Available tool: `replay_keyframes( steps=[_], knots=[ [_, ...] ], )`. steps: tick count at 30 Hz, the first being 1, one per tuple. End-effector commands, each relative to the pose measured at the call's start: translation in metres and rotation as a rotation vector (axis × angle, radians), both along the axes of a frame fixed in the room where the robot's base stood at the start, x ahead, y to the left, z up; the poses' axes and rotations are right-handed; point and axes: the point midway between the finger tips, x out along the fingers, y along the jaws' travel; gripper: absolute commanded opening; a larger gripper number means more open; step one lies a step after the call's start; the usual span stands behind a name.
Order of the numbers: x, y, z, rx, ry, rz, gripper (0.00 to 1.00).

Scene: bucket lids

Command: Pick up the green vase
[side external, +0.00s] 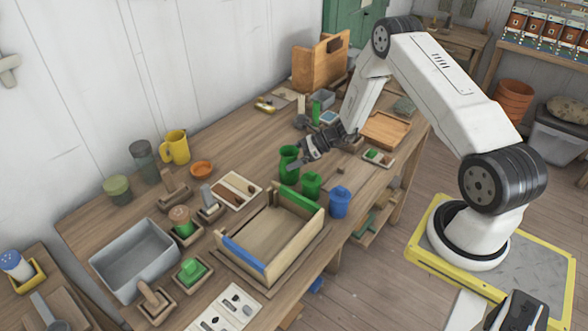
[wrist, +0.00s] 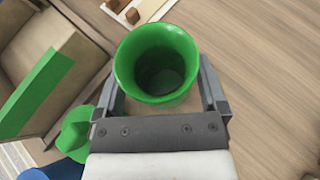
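The green vase (side external: 289,163) stands upright on the wooden workbench, beyond the open-topped wooden box. In the wrist view the vase (wrist: 156,62) shows from above, with a round flared rim and a dark, empty-looking inside. My gripper (side external: 301,164) is low beside the vase, on its right in the side view. In the wrist view my gripper (wrist: 158,82) is open, with one finger on each side of the vase. Some bare bench shows between the fingers and the vase body. The fingertips are partly hidden by the rim.
A green lidded pot (side external: 311,186) and a blue one (side external: 340,202) stand close by. The wooden box (side external: 262,262) with green and blue edges is near the vase. A tray with brown pieces (side external: 238,190) lies to the left. Bare bench is right of the vase in the wrist view.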

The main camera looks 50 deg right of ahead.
Motion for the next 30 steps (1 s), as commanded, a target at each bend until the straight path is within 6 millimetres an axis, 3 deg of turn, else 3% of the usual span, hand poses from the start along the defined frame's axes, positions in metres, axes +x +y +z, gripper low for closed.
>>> replay_keyframes(
  steps=[17, 30],
  knots=[
    [0.001, 0.000, 0.012, -0.001, -0.002, 0.001, 0.20],
    [0.001, 0.000, 0.064, -0.001, -0.004, 0.001, 0.20]
  ],
)
